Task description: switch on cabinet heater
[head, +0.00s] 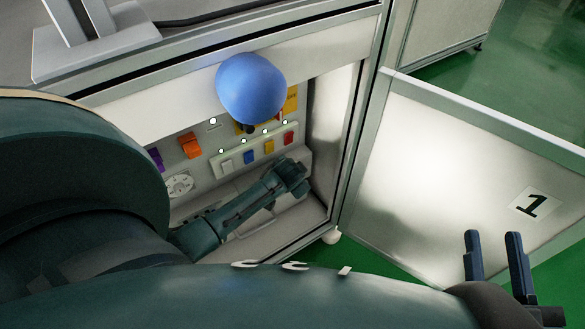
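The cabinet stands open, and its inner control panel (203,163) is in view. A row of small switches sits on it: white (226,167), blue (248,157), yellow (269,146) and red (288,138), with small lit dots above them. An orange switch (190,146) and a purple one (155,158) are to the left. I cannot read which is the heater's. A dark teal jointed part, apparently my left arm's end (291,177), is below the row; its finger state is unclear. My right gripper (495,255) is open and empty, before the door.
A blue ball-shaped thing (250,87) covers part of the panel's top and a yellow label (291,101). The open cabinet door (430,170), marked 1, stands at the right. Green floor (530,60) shows beyond it. My own body hides the lower left.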

